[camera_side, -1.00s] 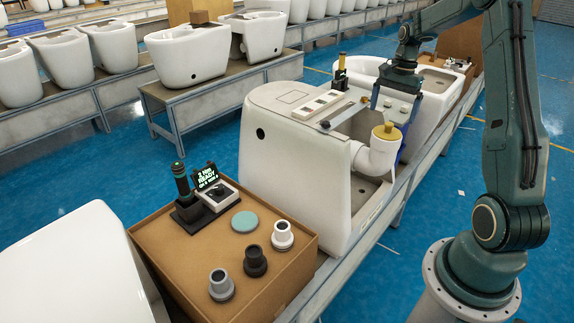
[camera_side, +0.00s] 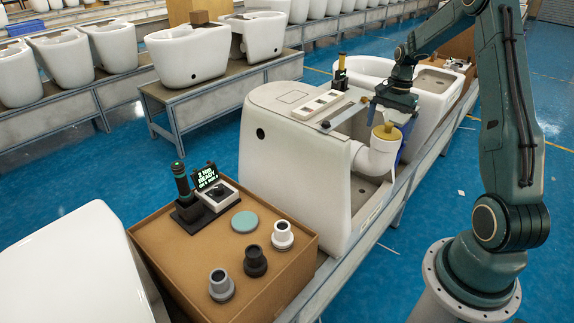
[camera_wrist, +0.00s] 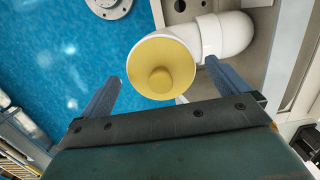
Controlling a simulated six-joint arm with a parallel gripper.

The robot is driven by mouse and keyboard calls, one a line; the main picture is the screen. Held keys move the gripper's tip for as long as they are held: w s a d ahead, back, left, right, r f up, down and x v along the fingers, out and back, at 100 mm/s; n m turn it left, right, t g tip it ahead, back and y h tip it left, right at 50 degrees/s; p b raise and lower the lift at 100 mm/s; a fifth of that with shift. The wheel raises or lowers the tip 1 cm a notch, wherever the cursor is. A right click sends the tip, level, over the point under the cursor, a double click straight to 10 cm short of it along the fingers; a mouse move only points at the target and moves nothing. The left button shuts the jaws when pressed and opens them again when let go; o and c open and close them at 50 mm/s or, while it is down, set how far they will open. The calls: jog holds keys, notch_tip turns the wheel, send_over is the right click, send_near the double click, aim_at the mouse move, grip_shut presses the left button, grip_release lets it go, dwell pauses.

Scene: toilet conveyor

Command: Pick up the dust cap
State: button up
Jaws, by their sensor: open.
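The dust cap (camera_side: 387,131) is yellow and sits in the upturned mouth of a white pipe elbow (camera_side: 379,155) on the white toilet. In the wrist view the cap (camera_wrist: 160,76) is a round yellow disc with a raised middle knob, ringed by the white pipe rim. My gripper (camera_side: 388,120) is open and points down just above the cap. In the wrist view the gripper's blue fingers (camera_wrist: 160,73) stand apart, one on each side of the cap. They do not appear to touch it.
A cardboard box (camera_side: 190,255) at the front holds a teal disc (camera_side: 244,222), a white fitting (camera_side: 282,235), a black fitting (camera_side: 255,261), a grey fitting (camera_side: 221,284) and a small display device (camera_side: 208,181). The toilet tank (camera_side: 285,120) stands left of my gripper. Blue floor lies right.

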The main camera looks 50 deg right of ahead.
aim_at(389, 123)
jog(key=c, duration=1)
jog(key=shift+r, duration=0.1)
jog(key=shift+r, duration=4.95)
